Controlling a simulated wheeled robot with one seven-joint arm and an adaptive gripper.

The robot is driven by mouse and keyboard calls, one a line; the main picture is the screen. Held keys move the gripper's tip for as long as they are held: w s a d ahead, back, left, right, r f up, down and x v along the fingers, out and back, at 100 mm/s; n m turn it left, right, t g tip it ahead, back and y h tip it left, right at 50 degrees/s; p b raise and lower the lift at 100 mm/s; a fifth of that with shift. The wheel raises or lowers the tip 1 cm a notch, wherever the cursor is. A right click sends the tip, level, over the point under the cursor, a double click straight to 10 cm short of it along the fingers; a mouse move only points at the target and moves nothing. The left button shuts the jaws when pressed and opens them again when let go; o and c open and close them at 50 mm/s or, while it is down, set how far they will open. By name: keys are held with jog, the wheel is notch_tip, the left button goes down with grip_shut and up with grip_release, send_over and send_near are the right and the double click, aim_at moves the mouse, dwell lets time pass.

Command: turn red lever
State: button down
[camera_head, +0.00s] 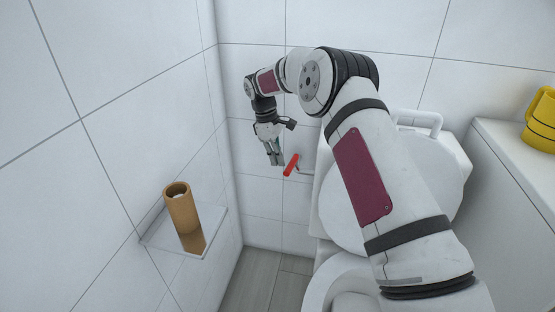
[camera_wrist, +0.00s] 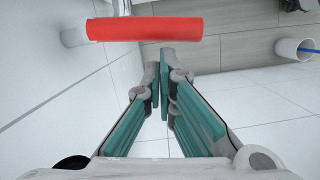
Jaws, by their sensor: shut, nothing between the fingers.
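The red lever (camera_head: 291,164) is a short red handle on a metal stem at the side of the white toilet tank, near the back wall. In the wrist view the red lever (camera_wrist: 145,28) lies across the top left, just beyond my fingertips. My gripper (camera_head: 275,159) points down, just left of the lever in the head view. In the wrist view my gripper (camera_wrist: 167,58) has its fingertips together and empty, with a small gap below the lever. I cannot tell in the head view whether the fingers touch the lever.
A white toilet (camera_head: 345,215) stands behind my arm, partly hidden by it. A glass shelf (camera_head: 160,240) with a brown roll (camera_head: 181,207) is on the left wall. A yellow mug (camera_head: 541,122) stands on a white counter (camera_head: 515,160) at right. A white cup (camera_wrist: 290,48) shows at the wrist view's right.

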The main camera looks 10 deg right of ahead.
jog(key=shift+s+d+f+n+p, duration=0.1)
jog(key=shift+s+d+n+p, duration=0.5)
jog(key=shift+s+d+n, duration=0.1)
dwell(0.3)
